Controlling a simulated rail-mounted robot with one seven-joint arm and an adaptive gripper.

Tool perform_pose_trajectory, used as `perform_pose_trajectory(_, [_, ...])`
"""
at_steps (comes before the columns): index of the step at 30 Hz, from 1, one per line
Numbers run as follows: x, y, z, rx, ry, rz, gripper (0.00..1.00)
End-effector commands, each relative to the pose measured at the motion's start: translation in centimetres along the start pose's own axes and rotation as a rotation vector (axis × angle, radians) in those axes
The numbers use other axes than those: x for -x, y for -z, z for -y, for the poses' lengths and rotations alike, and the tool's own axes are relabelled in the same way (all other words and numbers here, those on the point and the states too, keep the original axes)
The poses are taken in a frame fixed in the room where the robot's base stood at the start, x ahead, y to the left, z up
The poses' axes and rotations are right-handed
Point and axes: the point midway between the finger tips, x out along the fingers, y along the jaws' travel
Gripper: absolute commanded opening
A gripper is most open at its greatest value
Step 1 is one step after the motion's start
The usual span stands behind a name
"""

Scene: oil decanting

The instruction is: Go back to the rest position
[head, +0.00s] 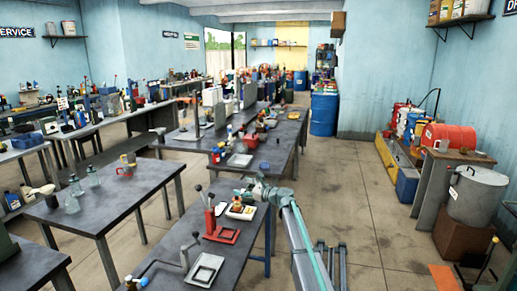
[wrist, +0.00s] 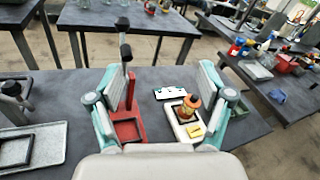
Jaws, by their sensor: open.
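My gripper (wrist: 165,85) is open and empty in the wrist view, its two fingers spread wide above a grey bench (wrist: 70,90). In the head view my gripper (head: 250,188) is over the front bench, at the end of my arm. Between and beyond the fingers stand a red lever device with a red tray (wrist: 127,128) and a white tray (wrist: 178,131). The red device (head: 222,234) also shows in the head view. No finger visibly touches any of these.
A second lever stand with a grey tray (head: 205,268) is on the near bench. A blue drum (head: 323,113) stands farther back. The floor to the right (head: 370,225) is largely clear.

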Motion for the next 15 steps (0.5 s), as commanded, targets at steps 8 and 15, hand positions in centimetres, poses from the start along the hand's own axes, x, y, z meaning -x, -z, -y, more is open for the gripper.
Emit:
perform_pose_trajectory(8, [3.0, 5.1, -6.1, 0.399, -0.140, -0.147, 0.79])
perform_pose_trajectory(15, [8.3, 15.9, -14.7, 0.711, -0.354, -0.298, 0.79])
